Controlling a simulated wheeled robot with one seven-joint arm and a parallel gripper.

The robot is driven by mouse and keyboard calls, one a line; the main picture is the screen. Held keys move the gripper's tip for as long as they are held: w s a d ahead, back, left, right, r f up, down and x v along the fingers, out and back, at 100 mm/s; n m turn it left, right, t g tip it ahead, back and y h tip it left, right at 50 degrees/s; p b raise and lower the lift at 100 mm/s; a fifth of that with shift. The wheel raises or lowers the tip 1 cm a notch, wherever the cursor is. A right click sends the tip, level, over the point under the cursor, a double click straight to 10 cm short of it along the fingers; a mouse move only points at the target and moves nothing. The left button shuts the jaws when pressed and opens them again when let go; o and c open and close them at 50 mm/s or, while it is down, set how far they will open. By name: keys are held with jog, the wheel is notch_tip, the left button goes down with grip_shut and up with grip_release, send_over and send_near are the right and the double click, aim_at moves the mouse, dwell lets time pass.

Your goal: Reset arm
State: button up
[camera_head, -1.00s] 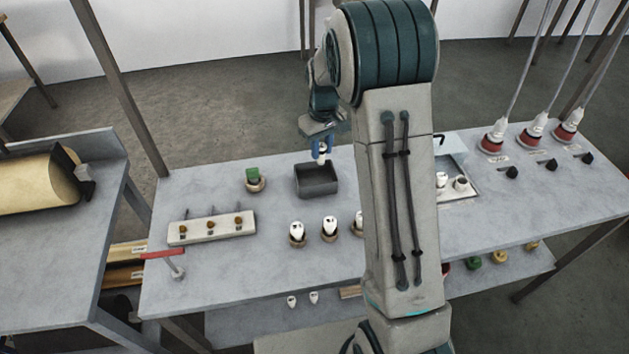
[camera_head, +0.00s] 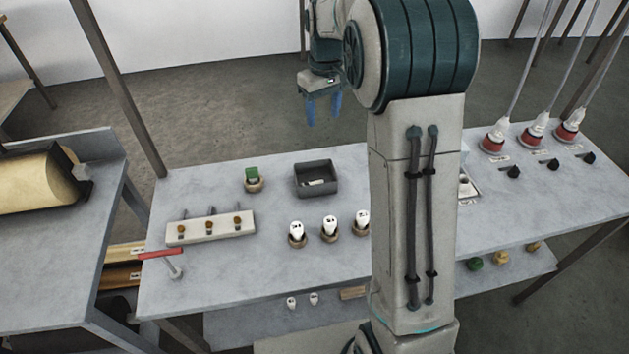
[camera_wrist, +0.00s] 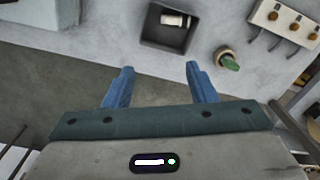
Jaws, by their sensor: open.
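My gripper (camera_head: 324,109) is open and empty, raised above the far edge of the grey table (camera_head: 225,285). Its two blue fingers point down, and they also show apart in the wrist view (camera_wrist: 158,84). A dark square bin (camera_head: 316,191) stands on the table below and in front of the gripper. A white piece lies inside the bin, and it shows as a white cylinder in the wrist view (camera_wrist: 174,20). My arm hides part of the table's right half.
A green piece in a round holder (camera_head: 254,179) stands left of the bin. White pieces in round holders (camera_head: 330,229) stand in front. A panel with switches (camera_head: 211,228) and a red-handled lever (camera_head: 163,256) are at left. Red-and-white cabled tools (camera_head: 534,132) are at right.

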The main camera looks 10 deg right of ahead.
jog(key=shift+r, duration=1.55)
jog(key=shift+s, duration=0.1)
jog(key=s+f+m+t, duration=0.2)
jog(key=s+m+t, duration=0.1)
jog(key=s, duration=2.5)
jog(key=shift+m, duration=0.7)
jog(key=shift+a, duration=0.15)
